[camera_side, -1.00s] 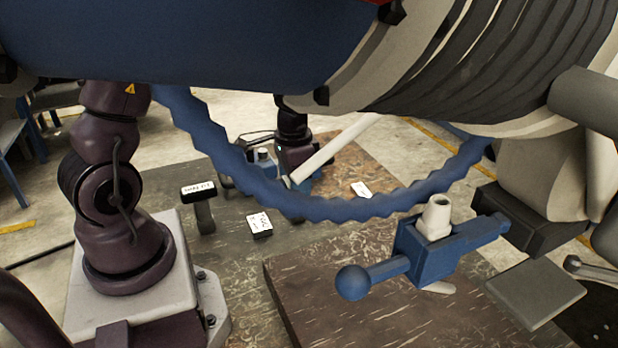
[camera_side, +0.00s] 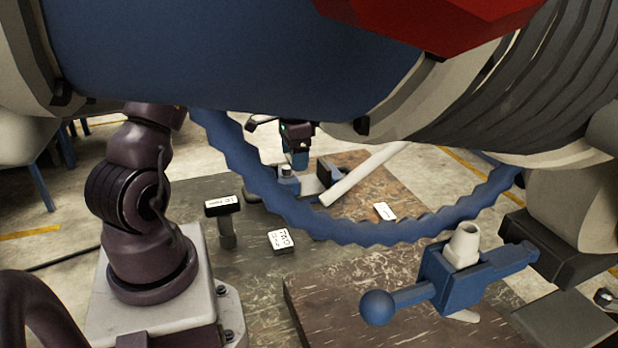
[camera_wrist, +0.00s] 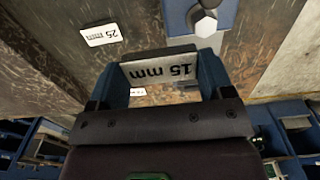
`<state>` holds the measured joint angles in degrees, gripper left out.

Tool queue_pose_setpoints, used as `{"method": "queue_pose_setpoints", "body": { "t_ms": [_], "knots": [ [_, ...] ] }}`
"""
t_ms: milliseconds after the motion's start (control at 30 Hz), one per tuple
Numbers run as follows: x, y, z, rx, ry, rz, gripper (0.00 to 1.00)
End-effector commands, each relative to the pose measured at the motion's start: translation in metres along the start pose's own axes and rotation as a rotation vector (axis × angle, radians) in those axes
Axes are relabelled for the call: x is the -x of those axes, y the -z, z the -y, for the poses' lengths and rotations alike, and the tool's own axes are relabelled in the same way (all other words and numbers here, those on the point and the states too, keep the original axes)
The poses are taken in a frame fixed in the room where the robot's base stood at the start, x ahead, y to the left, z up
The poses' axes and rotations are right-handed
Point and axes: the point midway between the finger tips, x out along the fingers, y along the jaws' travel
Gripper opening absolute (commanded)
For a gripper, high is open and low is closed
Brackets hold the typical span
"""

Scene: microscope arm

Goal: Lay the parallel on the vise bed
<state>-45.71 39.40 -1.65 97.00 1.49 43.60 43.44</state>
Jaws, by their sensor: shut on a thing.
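My gripper (camera_wrist: 162,80) has its two blue fingers shut on the ends of a light grey parallel (camera_wrist: 160,71) marked "15 mm". The marking reads upside down in the wrist view. In the side view my gripper (camera_side: 296,160) is at the back of the bench, above or beside the blue vise (camera_side: 287,183); the exact gap cannot be told. In the wrist view part of the blue vise (camera_wrist: 176,18) shows beyond the fingers, with a grey bolt head. The parallel cannot be made out in the side view, and the vise bed is mostly hidden.
A "25 mm" label (camera_wrist: 101,35) lies left of the vise. A blue ball-handled fixture (camera_side: 455,277) stands in front.

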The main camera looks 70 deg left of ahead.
Motion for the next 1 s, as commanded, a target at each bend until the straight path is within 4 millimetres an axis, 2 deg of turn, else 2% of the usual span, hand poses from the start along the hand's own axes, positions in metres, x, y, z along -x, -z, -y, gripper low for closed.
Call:
{"method": "queue_pose_setpoints", "body": {
  "t_ms": [100,233,400,567,800,1000],
  "knots": [
    [-0.013,0.02,0.019,0.0,0.0,0.0,0.42],
    [-0.04,0.035,0.033,0.0,-0.002,0.002,0.42],
    [-0.06,0.048,0.046,0.0,0.0,0.0,0.42],
    [-0.068,0.053,0.051,0.0,0.001,0.0,0.42],
    [-0.099,0.055,0.053,0.0,0.0,0.001,0.42],
    [-0.101,0.055,0.053,0.0,0.002,-0.001,0.42]
  ]
}}
